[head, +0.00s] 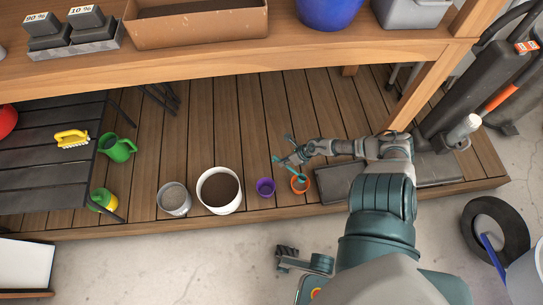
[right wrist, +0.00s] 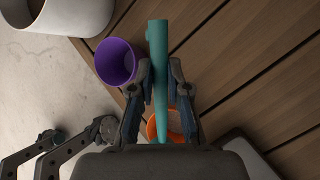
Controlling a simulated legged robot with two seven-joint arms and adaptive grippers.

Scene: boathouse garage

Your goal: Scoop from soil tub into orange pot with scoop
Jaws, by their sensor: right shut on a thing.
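The soil tub (head: 236,204) is a white round tub holding dark brown soil, on the wooden deck left of the pots. The orange pot (head: 307,188) is small and stands at the deck's front edge; part of it shows in the right wrist view (right wrist: 152,128). My right gripper (head: 291,159) is shut on the teal scoop (right wrist: 158,40), whose handle stands up between the fingers. The scoop's lower end is at the orange pot's mouth; whether it is inside or just above, and its load, I cannot tell. My left gripper (right wrist: 75,140) is empty, its fingers apart.
A purple pot (head: 265,187) stands between the soil tub and the orange pot. A grey bucket (head: 174,199) is left of the tub. Green watering cans (head: 117,149) and a slatted black table (head: 50,165) are farther left. A wooden bench (head: 250,52) overhangs behind.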

